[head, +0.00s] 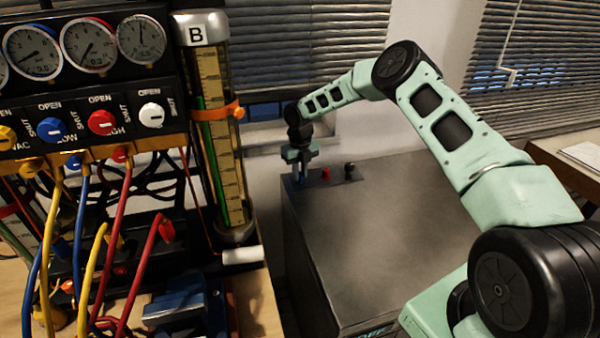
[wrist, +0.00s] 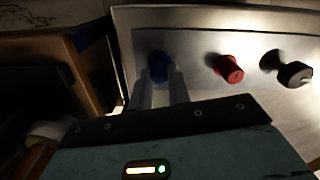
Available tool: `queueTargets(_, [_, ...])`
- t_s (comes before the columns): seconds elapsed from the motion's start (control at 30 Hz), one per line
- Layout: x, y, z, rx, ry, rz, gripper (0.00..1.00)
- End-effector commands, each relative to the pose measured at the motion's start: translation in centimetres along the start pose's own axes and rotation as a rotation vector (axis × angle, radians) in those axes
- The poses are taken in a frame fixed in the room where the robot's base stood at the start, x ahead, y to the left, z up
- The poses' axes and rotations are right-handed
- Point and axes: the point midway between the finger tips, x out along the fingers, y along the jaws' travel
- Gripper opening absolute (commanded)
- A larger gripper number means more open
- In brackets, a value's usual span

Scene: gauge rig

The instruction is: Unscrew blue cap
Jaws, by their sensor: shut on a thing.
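The blue cap (wrist: 158,64) sits on the metal panel at the edge of a grey box, leftmost in a row of fittings. My gripper (wrist: 161,82) is shut on the blue cap, with one finger on each side of it. In the head view my gripper (head: 300,172) points down at the far left corner of the box, and the cap is mostly hidden by the fingers.
A red cap (wrist: 228,67) and a black knob (wrist: 292,73) stand to the right of the blue cap. The grey box top (head: 380,230) is otherwise clear. A gauge manifold (head: 85,75) with coloured hoses and a glass cylinder (head: 218,140) stand at left.

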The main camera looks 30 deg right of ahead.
Motion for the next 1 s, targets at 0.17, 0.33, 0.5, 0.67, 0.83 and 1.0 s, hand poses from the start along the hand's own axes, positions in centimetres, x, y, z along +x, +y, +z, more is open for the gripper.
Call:
queueTargets(0.17, [0.35, 0.12, -0.18, -0.231, 0.006, 0.006, 0.00])
queueTargets(0.33, [0.45, 0.38, -0.30, -0.292, 0.010, 0.011, 0.00])
queueTargets(0.5, [0.16, 0.14, -0.09, -0.321, 0.002, 0.004, 0.00])
queueTargets(0.67, [0.10, 0.06, -0.04, -0.322, 0.001, 0.001, 0.00])
queueTargets(0.83, [0.06, 0.03, -0.02, -0.321, 0.001, 0.000, 0.31])
queueTargets(1.0, [0.04, 0.01, -0.01, -0.320, 0.000, 0.000, 0.31])
